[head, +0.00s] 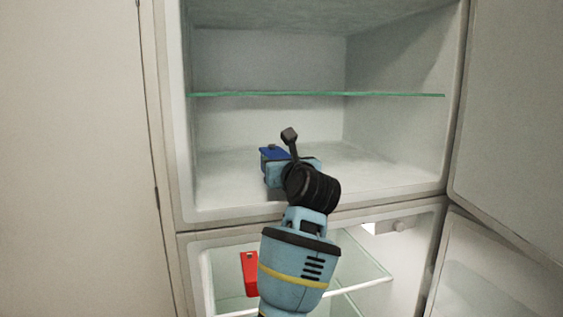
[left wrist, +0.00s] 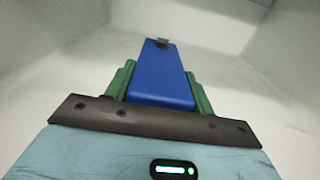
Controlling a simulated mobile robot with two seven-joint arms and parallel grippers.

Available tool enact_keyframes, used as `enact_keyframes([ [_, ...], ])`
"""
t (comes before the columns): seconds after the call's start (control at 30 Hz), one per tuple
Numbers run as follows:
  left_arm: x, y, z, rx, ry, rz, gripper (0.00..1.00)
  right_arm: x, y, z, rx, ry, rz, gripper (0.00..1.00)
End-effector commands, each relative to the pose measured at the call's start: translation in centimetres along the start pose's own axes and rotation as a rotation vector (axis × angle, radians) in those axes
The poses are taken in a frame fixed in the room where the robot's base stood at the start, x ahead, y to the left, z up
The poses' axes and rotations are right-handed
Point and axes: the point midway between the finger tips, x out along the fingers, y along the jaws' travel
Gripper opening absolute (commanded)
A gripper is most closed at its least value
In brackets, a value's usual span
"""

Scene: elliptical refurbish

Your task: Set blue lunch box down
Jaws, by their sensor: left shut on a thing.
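The blue lunch box (head: 272,153) is inside the upper fridge compartment, just above or on its white floor; I cannot tell whether it touches. In the left wrist view the blue lunch box (left wrist: 160,77) lies between the two green fingers, with a small grey latch at its far end. My left gripper (left wrist: 160,88) is shut on it. In the head view my left gripper (head: 276,162) is partly hidden by my own wrist, which reaches in from below. My right gripper is in neither view.
A glass shelf (head: 315,95) spans the compartment above the gripper. The compartment floor (head: 385,172) is clear to the right. A red box (head: 249,273) sits in the lower compartment. The open fridge door (head: 510,120) stands at the right, and a wall is at the left.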

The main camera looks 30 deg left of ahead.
Motion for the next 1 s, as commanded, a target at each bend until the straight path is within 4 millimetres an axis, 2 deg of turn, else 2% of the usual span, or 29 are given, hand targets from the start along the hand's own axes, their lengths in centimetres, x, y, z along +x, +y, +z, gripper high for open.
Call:
enact_keyframes([
  [0.07, 0.0, 0.0, 0.0, -0.001, -0.004, 0.0, 0.17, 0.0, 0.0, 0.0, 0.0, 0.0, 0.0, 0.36],
  [0.1, 0.0, 0.0, -0.2, 0.0, 0.0, 0.0, 0.57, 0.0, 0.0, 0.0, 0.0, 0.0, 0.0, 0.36],
  [0.23, 0.0, 0.0, -0.2, 0.0, 0.0, 0.001, 0.74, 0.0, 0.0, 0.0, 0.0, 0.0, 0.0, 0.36],
  [0.5, 0.0, 0.0, -0.2, 0.0, 0.0, 0.001, 0.75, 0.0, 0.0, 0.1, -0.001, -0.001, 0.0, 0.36],
  [0.67, -0.2, 0.0, 0.6, -0.001, 0.0, 0.0, 0.75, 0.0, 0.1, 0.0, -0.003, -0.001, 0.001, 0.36],
  [1.0, -6.6, -0.2, 0.1, -0.001, 0.005, -0.004, 0.75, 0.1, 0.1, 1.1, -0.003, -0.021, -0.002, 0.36],
])
